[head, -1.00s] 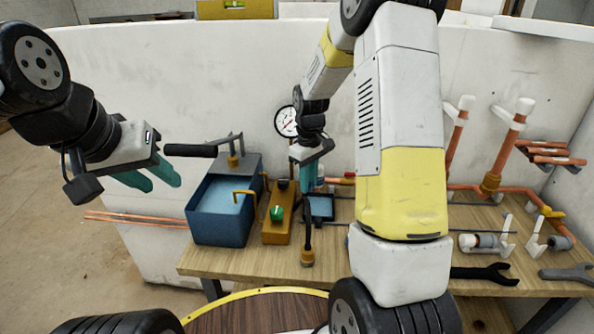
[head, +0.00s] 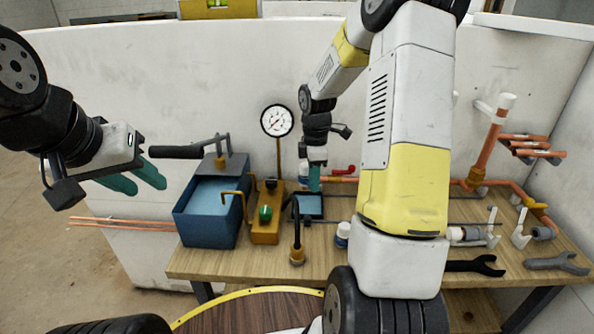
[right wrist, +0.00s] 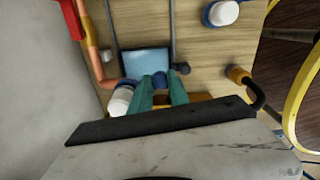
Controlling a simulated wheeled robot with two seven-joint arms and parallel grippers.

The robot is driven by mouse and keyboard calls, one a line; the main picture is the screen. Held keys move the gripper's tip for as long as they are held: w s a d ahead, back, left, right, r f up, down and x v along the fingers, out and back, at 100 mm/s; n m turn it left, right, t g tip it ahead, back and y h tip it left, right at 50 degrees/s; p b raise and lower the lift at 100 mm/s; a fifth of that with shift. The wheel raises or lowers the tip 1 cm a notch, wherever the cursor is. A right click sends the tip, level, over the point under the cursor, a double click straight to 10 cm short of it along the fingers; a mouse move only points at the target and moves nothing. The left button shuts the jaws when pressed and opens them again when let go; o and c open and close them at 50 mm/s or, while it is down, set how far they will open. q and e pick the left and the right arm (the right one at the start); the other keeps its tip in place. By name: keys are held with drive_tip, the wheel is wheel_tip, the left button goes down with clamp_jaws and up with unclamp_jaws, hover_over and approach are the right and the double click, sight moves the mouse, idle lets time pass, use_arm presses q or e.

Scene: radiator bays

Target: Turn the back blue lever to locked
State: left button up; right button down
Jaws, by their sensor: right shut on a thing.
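A dark-framed tray with a light blue panel (head: 310,207) sits on the wooden bench; it also shows in the right wrist view (right wrist: 146,60). My right gripper (head: 314,187) points down at its back side. In the right wrist view its two teal fingers (right wrist: 161,84) are close together, shut on a small blue piece (right wrist: 160,79), apparently the back blue lever, mostly hidden. I cannot read the lever's angle. My left gripper (head: 140,178) is in the air left of the bench, its teal fingers apart and empty.
A blue tank (head: 205,215) with a black-handled pump stands left, beside a brass block with a green knob (head: 265,213). A gauge (head: 277,120) stands behind. A black hose (head: 296,235) rises in front. Copper pipes (head: 485,150) and wrenches (head: 475,266) lie right.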

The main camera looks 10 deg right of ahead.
drive_tip(key=shift+w+d+n, duration=0.15)
drive_tip(key=shift+d+n, duration=0.25)
drive_tip(key=shift+n, duration=0.2)
drive_tip(key=shift+r, duration=0.1)
drive_tip(key=c, duration=1.5)
unclamp_jaws()
drive_tip(key=shift+r, duration=3.85)
